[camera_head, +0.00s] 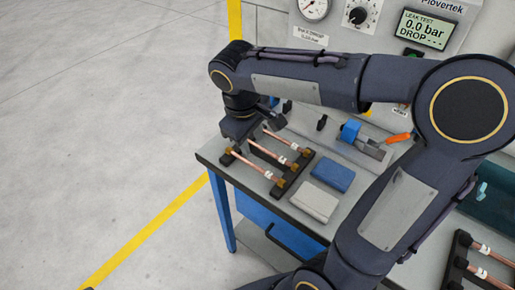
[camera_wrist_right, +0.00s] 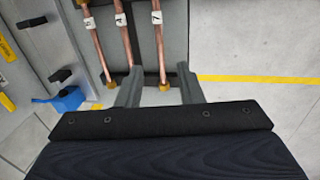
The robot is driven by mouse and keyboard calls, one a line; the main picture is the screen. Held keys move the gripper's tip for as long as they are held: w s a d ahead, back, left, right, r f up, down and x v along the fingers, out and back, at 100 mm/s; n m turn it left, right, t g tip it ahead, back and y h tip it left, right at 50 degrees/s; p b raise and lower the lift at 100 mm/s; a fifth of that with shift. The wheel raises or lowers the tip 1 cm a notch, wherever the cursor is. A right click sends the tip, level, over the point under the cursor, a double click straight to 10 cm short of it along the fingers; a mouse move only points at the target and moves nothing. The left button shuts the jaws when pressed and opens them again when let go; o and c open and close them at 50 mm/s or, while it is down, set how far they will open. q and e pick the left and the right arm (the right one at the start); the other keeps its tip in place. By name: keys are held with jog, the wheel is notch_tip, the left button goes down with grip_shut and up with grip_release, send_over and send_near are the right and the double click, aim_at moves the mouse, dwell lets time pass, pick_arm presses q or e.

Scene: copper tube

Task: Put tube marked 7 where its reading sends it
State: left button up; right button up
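Three copper tubes with white number tags lie side by side on a black rack (camera_head: 289,184) at the bench's left end. In the right wrist view the rightmost tube (camera_wrist_right: 158,58) has a tag (camera_wrist_right: 157,18) that seems to read 7; the other two tags are hard to read. My right gripper (camera_wrist_right: 160,88) is open, its fingers on either side of that tube's brass end. It does not appear closed on it. In the head view my right arm hides part of the rack. The tester display (camera_head: 426,29) reads LEAK TEST, 0.0 bar, DROP ---. My left gripper is out of view.
A blue clamp fixture (camera_head: 351,131) with an orange handle (camera_head: 397,138) stands behind the rack. A blue block (camera_head: 332,175) and a pale block (camera_head: 315,201) lie to its right. More tubes (camera_head: 490,252) rest on another rack at lower right. A teal bin (camera_head: 490,207) stands nearby.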

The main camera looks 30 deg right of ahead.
jog(key=s+a+f+m+t+y, duration=0.2)
jog(key=s+f+m+t+y, duration=0.1)
jog(key=s, duration=1.2)
jog(key=shift+s+m+t+y, duration=0.35)
jog(key=shift+m+t+y, duration=0.45)
jog(key=shift+m+y, duration=0.7)
jog(key=shift+f, duration=0.1)
